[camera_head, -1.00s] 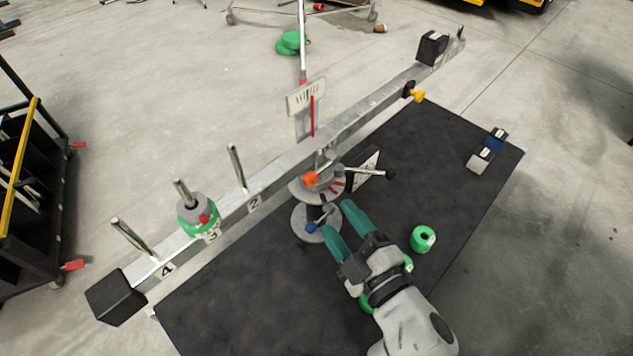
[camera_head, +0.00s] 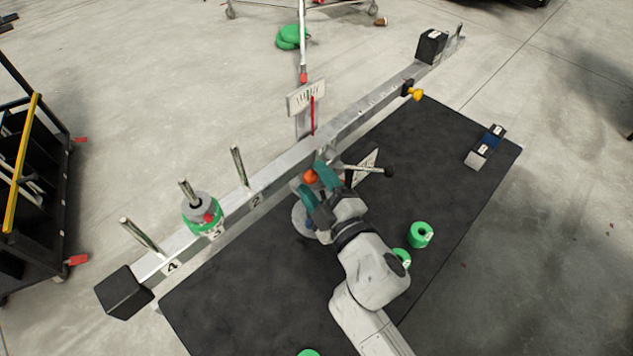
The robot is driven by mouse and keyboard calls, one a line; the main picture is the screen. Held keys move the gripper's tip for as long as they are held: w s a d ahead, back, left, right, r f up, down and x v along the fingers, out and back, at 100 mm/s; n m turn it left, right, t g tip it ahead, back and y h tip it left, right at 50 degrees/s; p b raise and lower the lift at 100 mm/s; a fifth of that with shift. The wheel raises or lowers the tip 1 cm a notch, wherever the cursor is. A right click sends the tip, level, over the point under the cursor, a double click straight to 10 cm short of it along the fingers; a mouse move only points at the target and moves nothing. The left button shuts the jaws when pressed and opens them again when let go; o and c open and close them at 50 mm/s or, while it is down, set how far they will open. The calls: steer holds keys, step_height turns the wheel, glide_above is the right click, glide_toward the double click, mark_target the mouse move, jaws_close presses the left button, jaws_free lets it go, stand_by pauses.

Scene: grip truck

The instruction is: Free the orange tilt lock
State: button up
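The orange tilt lock (camera_head: 310,176) is a round knob at the pivot in the middle of the long grey beam (camera_head: 282,168). My gripper (camera_head: 313,182) reaches the pivot with its two teal fingers apart, one on each side of the orange knob or close to it. I cannot tell whether the fingers touch the knob. The pivot's round base (camera_head: 300,218) is partly hidden behind my gripper.
A dark-tipped lever (camera_head: 388,172) sticks out right of the pivot. Green weights (camera_head: 420,235) lie on the black mat (camera_head: 240,310). A green and grey weight (camera_head: 203,213) sits on the beam's peg 3. A dark cart (camera_head: 30,180) stands at the left.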

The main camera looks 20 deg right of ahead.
jaws_close()
stand_by(0.3)
